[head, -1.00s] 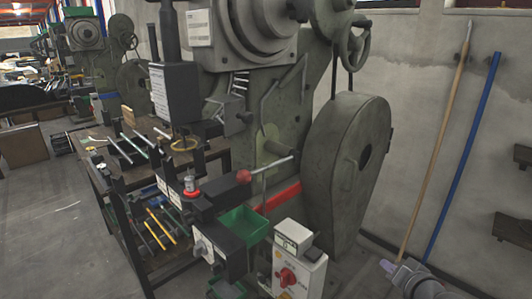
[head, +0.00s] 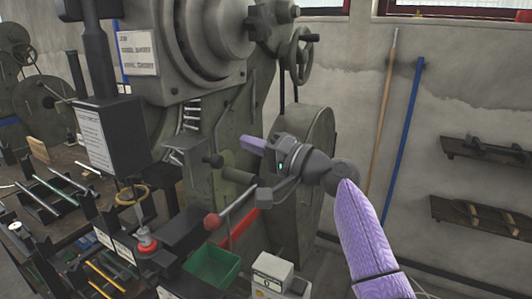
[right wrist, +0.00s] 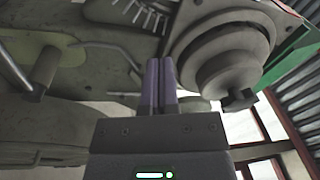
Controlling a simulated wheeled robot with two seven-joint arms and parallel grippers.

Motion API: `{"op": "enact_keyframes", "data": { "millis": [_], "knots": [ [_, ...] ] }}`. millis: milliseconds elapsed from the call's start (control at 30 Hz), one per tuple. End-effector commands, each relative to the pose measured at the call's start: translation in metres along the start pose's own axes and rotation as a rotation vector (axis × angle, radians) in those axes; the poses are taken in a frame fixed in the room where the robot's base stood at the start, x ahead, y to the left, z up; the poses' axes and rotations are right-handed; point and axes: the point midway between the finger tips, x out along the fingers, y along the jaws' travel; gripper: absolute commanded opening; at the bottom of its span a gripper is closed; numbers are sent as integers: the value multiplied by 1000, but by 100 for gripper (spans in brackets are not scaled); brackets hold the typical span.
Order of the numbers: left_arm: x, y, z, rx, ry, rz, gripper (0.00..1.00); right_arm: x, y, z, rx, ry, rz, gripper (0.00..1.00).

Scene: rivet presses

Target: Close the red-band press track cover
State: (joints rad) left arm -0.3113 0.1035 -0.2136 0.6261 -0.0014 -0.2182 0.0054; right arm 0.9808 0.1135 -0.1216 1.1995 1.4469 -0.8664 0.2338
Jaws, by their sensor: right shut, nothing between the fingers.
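The large grey-green press (head: 235,110) fills the middle of the head view, with a red band (head: 246,229) low on its body. A lever with a red ball knob (head: 212,221) slants in front of it. A black track-like part (head: 165,258) runs below, by a small post with a red ring (head: 147,244). I cannot tell which piece is the track cover or how it stands. My right gripper (head: 252,145) is shut and empty in front of the press, above the lever and apart from it. Its fingers are together in the right wrist view (right wrist: 158,85). My left gripper is out of view.
A green bin (head: 211,268) and a white control box (head: 272,272) stand below the lever. A dark handwheel (head: 300,55) juts out at the upper right. A workbench with rods (head: 60,195) is at the left. Poles (head: 384,110) lean on the wall.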

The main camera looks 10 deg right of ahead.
Motion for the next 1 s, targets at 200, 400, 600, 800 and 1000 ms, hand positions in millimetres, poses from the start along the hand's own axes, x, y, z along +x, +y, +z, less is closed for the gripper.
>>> {"op": "enact_keyframes", "data": {
  "millis": [200, 400, 600, 800, 1000],
  "knots": [
    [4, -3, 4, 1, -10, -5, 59, 32, 0, 4, 0, -2, 3, 0],
    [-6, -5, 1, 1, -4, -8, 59, 22, -1, 29, -1, -1, 2, 0],
    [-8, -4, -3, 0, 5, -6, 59, 18, 0, 38, -1, 1, 1, 0],
    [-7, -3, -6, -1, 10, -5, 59, 18, 0, 38, 0, 1, 1, 0],
    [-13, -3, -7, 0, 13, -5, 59, 18, -1, 39, -2, 11, 7, 0]
  ]
}}
